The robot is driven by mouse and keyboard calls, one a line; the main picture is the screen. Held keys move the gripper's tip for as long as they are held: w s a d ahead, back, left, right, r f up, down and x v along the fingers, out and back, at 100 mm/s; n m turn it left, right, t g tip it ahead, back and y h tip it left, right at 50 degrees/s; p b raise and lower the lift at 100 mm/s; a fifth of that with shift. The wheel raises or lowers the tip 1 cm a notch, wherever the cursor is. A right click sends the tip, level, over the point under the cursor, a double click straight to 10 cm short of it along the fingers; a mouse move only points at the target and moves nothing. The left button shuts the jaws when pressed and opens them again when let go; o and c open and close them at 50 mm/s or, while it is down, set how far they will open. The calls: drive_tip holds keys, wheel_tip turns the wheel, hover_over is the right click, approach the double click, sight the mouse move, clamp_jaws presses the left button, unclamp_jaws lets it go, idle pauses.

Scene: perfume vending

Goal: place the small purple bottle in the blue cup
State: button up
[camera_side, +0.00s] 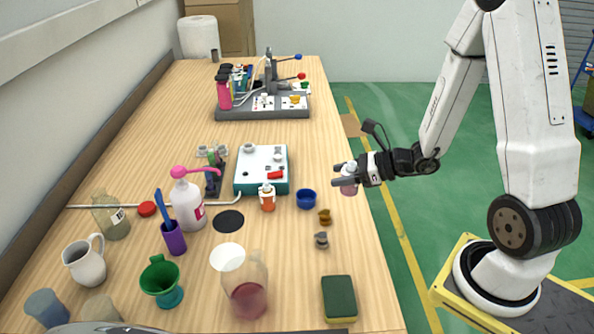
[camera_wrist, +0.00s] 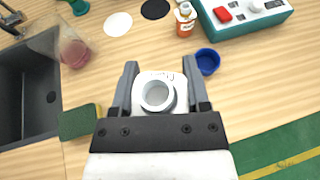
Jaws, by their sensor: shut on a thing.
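My gripper (camera_side: 345,174) is shut on a small bottle (camera_side: 349,188) with a pale pinkish-purple body and a whitish top. In the wrist view the bottle (camera_wrist: 157,94) shows from above as a pale round neck between the two fingers of my gripper (camera_wrist: 160,72). The bottle looks roughly upright near the table's right edge; its height over the table is hard to tell. The blue cup (camera_side: 306,200) stands on the table to the left of my gripper. In the wrist view the blue cup (camera_wrist: 208,62) is just beyond the right finger, apart from it, and looks empty.
An orange bottle (camera_side: 267,199) and a teal-white device (camera_side: 262,168) stand left of the cup. Small brown (camera_side: 325,217) and grey (camera_side: 321,240) pieces lie in front of it. A green-yellow sponge (camera_side: 339,297) is nearer. Bare wood lies between cup and table edge.

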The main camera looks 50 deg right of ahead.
drive_tip(key=shift+w, duration=0.1)
drive_tip(key=w+f, duration=0.3)
drive_tip(key=w, duration=0.1)
drive_tip(key=w+d+f, duration=0.1)
drive_tip(key=w+f, duration=0.2)
drive_tip(key=w, duration=0.1)
drive_tip(key=w+f, duration=0.3)
drive_tip(key=w, duration=0.1)
drive_tip(key=shift+w+d, duration=0.2)
drive_tip(key=shift+w, duration=0.15)
drive_tip(key=shift+w+f, duration=0.2)
drive_tip(key=shift+w, duration=0.05)
drive_tip(key=shift+w+f, duration=0.1)
drive_tip(key=shift+w+f, duration=0.15)
drive_tip(key=shift+f, duration=1.6)
drive_tip(key=shift+f, duration=0.1)
